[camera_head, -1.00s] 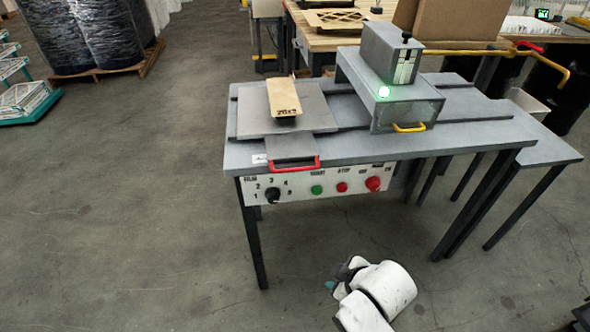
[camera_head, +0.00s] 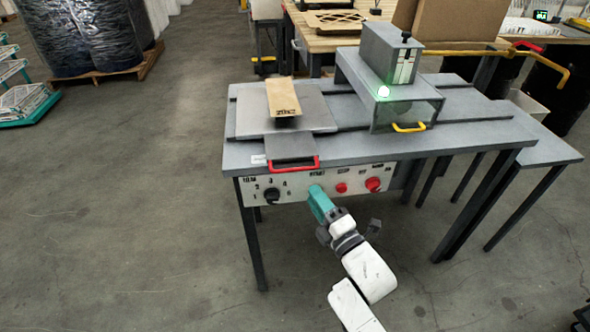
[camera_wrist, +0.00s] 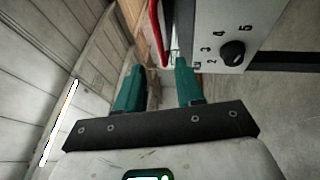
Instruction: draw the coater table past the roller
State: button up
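The coater table is a flat grey sliding plate (camera_head: 250,117) on the left of the bench top. A tan board (camera_head: 283,97) with a printed label lies on it. A red handle (camera_head: 293,164) sticks out at its front edge; in the wrist view the handle (camera_wrist: 154,30) shows beyond the fingertips. The grey housing (camera_head: 408,105) with a yellow handle and a lit green lamp stands over the rails at right; I cannot make out the roller itself. My gripper (camera_head: 318,192) is below and right of the red handle. Its teal fingers (camera_wrist: 158,68) are apart and empty.
The front panel (camera_head: 222,188) below the handle carries a dial (camera_head: 272,195) and several buttons; my gripper overlaps the green one in the head view. The dial (camera_wrist: 232,52) is at right in the wrist view. The floor (camera_head: 140,230) in front and left is clear.

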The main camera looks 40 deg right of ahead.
aim_at(295, 170)
jog(key=p+x, duration=0.2)
jog(key=x, duration=0.8)
jog(key=shift+w, duration=0.2)
jog(key=shift+c, duration=0.3)
grip_shut()
